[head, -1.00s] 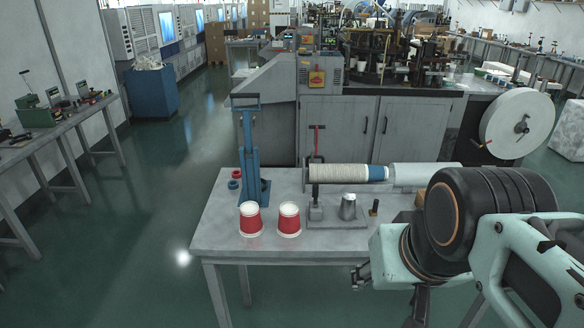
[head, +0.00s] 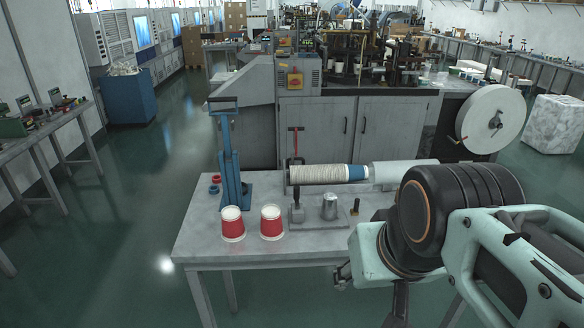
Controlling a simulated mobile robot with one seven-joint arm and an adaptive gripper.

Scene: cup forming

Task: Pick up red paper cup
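Two red paper cups with white rims and white lower bands stand upright near the front left of a grey metal table (head: 205,247). The left cup (head: 232,226) and the right cup (head: 271,224) stand side by side with a small gap. My gripper (head: 342,275) shows only in part, dark and small, at the left end of my arm. It is in front of the table's front edge, to the right of and lower in the picture than both cups, touching neither. Its fingers are too small and hidden to tell whether they are open.
A blue hand press (head: 229,165) stands behind the left cup, with small red and blue rings (head: 214,184) beside it. Right of the cups are a plate with a metal cone (head: 330,207) and a roller (head: 330,174). A large machine with cabinets (head: 320,130) stands behind. Floor is open at left.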

